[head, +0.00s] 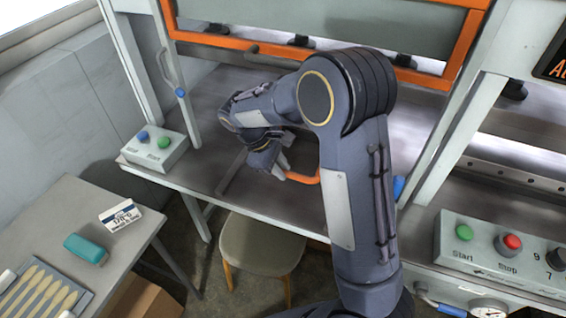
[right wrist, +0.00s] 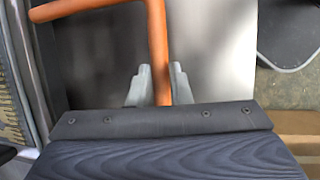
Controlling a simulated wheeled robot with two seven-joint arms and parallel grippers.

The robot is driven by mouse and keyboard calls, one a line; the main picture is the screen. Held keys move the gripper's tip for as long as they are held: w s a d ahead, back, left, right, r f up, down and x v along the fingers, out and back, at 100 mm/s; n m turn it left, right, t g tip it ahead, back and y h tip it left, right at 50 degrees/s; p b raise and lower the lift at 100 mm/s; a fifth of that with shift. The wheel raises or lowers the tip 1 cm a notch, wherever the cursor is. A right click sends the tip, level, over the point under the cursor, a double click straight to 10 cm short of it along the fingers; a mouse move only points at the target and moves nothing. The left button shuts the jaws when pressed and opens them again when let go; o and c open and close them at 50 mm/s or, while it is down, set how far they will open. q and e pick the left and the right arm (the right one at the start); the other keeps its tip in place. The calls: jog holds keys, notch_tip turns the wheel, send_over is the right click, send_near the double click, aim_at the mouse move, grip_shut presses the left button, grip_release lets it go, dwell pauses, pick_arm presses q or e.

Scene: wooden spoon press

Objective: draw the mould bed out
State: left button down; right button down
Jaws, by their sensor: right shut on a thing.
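The orange handle (head: 308,180) is a bent bar at the front of the press, partly hidden behind my right arm. My right gripper (head: 281,165) is shut on this handle. In the right wrist view the orange bar (right wrist: 157,40) runs between the two grey fingers of the gripper (right wrist: 161,85). A flat grey metal surface (head: 207,172) spreads under the raised orange-framed guard. My arm covers much of it, and I cannot tell the mould bed's edges from the surface around it. My left gripper is not in view.
The guard (head: 300,60) is up. A small start box (head: 155,152) stands at left and a control panel (head: 500,250) at right. A stool (head: 262,245) stands below the press front. A side table (head: 60,210) holds a teal block (head: 86,249) and a tray of wooden spoons (head: 40,295).

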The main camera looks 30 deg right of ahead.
jog(key=s+a, duration=1.9)
jog(key=a, duration=0.3)
jog(key=shift+s+a, duration=0.2)
jog(key=shift+a, duration=0.15)
jog(key=c, duration=1.3)
grip_release()
jog(key=v, duration=0.7)
jog(key=shift+w+a+r, duration=0.1)
jog(key=shift+a+r, duration=0.05)
jog(key=shift+r, duration=0.25)
